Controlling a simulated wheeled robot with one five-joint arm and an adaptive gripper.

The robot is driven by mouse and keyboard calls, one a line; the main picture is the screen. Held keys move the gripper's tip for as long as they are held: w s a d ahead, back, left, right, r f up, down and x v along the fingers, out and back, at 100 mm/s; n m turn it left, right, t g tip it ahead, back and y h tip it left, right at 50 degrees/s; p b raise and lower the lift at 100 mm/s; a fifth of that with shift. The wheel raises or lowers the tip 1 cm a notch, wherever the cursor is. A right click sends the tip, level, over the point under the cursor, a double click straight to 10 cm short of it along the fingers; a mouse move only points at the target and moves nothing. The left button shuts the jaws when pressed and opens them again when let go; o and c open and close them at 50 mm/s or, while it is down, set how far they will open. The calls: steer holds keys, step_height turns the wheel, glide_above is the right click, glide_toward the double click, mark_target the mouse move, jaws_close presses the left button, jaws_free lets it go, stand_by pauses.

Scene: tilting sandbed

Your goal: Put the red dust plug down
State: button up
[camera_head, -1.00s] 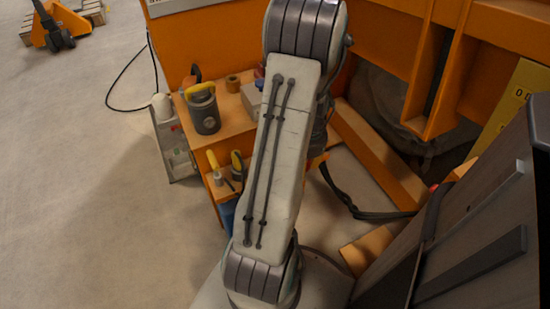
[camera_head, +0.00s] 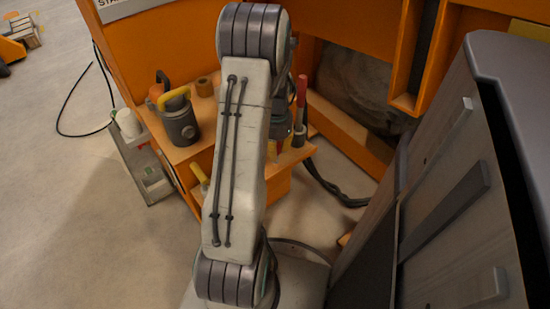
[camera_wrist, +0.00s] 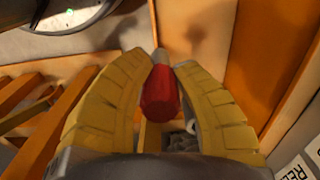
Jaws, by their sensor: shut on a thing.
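The red dust plug (camera_wrist: 160,95) is between the two yellow fingers of my gripper (camera_wrist: 166,65) in the wrist view. It is a red cylinder with a grey narrower part at its far end. My gripper is shut on it.
A red-topped upright tool (camera_head: 302,92) is right of my arm. A black strap (camera_head: 335,190) lies on the floor. A grey panelled cabinet (camera_head: 450,190) fills the right.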

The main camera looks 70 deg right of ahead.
steer(key=shift+w+d+f+b, duration=0.25)
steer(key=shift+d+f+b, duration=0.35)
steer(key=shift+d, duration=0.3)
steer(key=shift+w+d+f+b, duration=0.25)
steer(key=shift+d+f+b, duration=0.25)
steer(key=shift+d, duration=0.4)
steer(key=shift+f, duration=0.15)
steer(key=shift+f+b, duration=0.95)
steer(key=shift+b, duration=0.25)
steer(key=shift+f+b, duration=0.35)
steer(key=shift+f, duration=0.55)
steer(key=shift+f, duration=0.1)
steer(key=o, duration=0.9)
